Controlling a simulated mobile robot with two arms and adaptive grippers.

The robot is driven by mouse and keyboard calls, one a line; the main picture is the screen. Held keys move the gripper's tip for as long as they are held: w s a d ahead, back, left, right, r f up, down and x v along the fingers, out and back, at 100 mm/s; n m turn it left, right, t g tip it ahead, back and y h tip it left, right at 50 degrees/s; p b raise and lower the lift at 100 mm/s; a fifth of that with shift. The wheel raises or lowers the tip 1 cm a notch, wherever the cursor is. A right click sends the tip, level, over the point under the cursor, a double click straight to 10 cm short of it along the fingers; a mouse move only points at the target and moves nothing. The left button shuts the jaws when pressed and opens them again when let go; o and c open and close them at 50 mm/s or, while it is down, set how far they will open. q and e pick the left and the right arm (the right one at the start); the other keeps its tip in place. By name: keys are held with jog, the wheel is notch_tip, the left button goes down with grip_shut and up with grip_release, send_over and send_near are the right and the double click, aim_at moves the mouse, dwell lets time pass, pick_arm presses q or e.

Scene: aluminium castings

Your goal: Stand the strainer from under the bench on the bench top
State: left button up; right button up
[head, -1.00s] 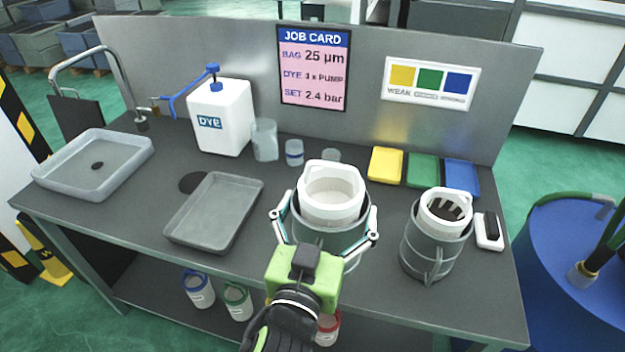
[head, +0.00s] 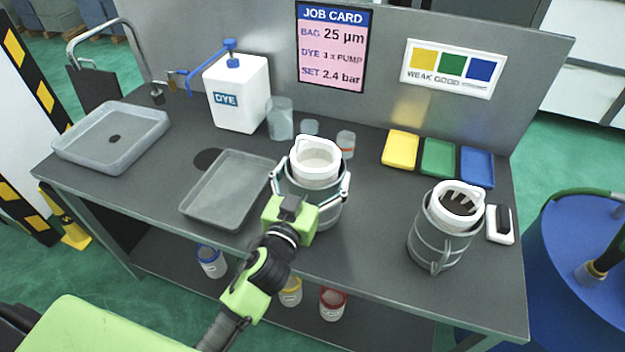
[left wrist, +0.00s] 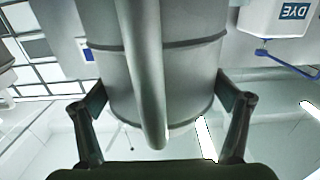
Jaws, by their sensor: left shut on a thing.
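The strainer (head: 330,212) is a grey ribbed cylinder with a white ringed insert in its top. In the head view it is upright at the middle of the bench top (head: 375,240), towards the front. My left gripper (head: 311,183) is shut on it, one finger on each side of the body. In the left wrist view the grey body (left wrist: 190,75) and its long vertical handle fill the middle between the fingers. Its base is partly hidden by my gripper, so I cannot tell whether it touches the bench. My right gripper is not in view.
A similar grey strainer (head: 443,243) stands at the right beside a small white device (head: 500,224). A grey tray (head: 228,190) is close on the left. Clear jars (head: 280,118) and coloured trays (head: 438,158) stand behind. Lidded tubs (head: 332,304) sit below. Bench is clear between the strainers.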

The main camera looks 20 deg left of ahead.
pick_arm(q)
jog(key=f, duration=0.4)
jog(key=shift+w+a, duration=0.25)
jog(key=shift+w, duration=0.1)
jog(key=shift+f+b, duration=0.1)
jog(key=shift+b, duration=0.2)
jog(key=o, duration=1.5)
jog(key=shift+f, duration=0.15)
jog(key=shift+c, duration=0.2)
jog(key=s+b, duration=0.3)
jog(key=s, duration=0.9)
jog(key=shift+a, duration=0.25)
